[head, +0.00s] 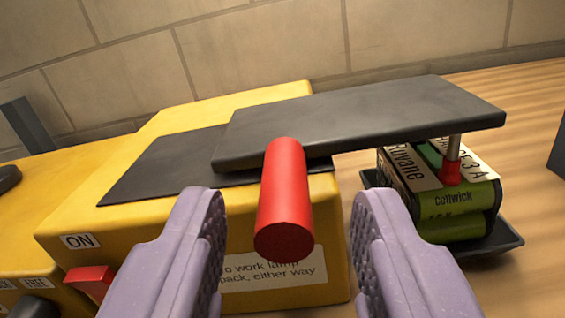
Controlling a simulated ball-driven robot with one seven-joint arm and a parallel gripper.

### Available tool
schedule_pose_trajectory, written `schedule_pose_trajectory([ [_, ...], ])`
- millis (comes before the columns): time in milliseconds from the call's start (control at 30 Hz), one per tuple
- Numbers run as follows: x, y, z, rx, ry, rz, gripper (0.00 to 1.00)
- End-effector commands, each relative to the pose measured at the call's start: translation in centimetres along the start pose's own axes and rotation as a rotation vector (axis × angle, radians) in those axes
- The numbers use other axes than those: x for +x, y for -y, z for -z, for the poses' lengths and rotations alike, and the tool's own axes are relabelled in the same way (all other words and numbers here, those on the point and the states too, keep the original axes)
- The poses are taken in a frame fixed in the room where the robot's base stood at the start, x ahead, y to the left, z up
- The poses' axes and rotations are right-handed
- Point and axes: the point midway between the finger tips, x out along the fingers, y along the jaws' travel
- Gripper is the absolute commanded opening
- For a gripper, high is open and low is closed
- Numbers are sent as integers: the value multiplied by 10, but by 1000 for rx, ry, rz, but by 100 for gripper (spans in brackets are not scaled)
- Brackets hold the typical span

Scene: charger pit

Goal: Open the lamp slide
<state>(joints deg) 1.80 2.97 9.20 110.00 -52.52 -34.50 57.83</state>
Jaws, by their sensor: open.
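The lamp slide looks to be the dark flat slab (370,118) on top of the yellow box (190,225). It overhangs the box's right side and reaches above a battery pack (455,205). A red round handle (284,200) sticks out from the slab's front edge toward me. My gripper (288,225) is open, with one purple finger on each side of the handle. Gaps show between the handle and both fingers. A metal pin with a red tip (451,165) hangs from the slab's right end and meets or nearly meets the pack's top.
The battery pack sits in a black tray (485,240) on the wooden surface (535,110). A dark flat pad (165,165) lies on the yellow box. A red switch (90,282) below an ON label is at lower left. A tiled wall stands behind.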

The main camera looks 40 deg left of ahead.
Motion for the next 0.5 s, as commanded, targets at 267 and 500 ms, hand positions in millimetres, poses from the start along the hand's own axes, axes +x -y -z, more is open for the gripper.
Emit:
schedule_pose_trajectory([
  [267,9,0,0,-1,0,-1,44],
  [500,8,0,0,-1,0,-1,8],
])
